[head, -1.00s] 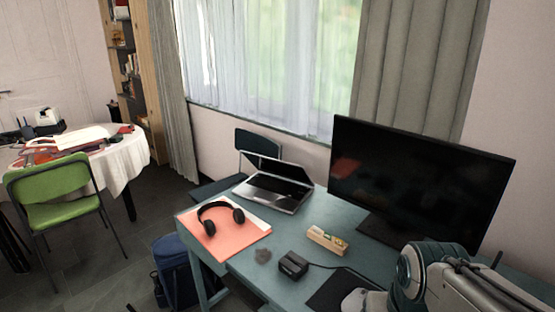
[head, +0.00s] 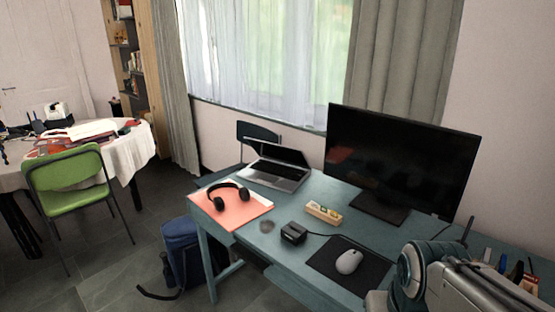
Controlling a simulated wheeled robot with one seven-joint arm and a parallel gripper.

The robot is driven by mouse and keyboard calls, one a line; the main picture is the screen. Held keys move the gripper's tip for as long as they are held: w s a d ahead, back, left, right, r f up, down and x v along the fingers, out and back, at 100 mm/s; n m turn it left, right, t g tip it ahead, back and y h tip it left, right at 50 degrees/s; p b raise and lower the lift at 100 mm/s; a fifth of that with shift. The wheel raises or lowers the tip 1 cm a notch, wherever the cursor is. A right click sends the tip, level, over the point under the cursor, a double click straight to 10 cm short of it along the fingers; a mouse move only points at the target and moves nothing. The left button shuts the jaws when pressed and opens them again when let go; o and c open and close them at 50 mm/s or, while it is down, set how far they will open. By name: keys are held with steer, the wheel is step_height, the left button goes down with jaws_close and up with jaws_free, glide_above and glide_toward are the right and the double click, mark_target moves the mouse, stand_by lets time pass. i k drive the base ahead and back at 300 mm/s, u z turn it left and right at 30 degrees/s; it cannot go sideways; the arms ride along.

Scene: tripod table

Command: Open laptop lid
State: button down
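The laptop (head: 272,171) sits at the far left end of the blue-green desk (head: 250,238), against the window side. Its silver keyboard base shows. Its dark lid (head: 279,152) is raised partway and tilted toward the keyboard, so it is partly open. My arm shows at the lower right of the view, well apart from the laptop. My gripper is outside the view.
A monitor (head: 399,152) stands right of the laptop. Headphones (head: 229,194) lie on a pink folder (head: 238,213) in front of it. A black box (head: 294,233), a wooden block (head: 323,213) and a mouse (head: 349,261) are nearby. A blue backpack (head: 183,255) stands on the floor.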

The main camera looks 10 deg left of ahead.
mark_target(295, 157)
steer(key=k, duration=0.7)
steer(key=u, duration=1.1)
steer(key=i, duration=1.85)
steer(key=z, duration=0.6)
steer(key=i, duration=0.4)
steer(key=z, duration=0.45)
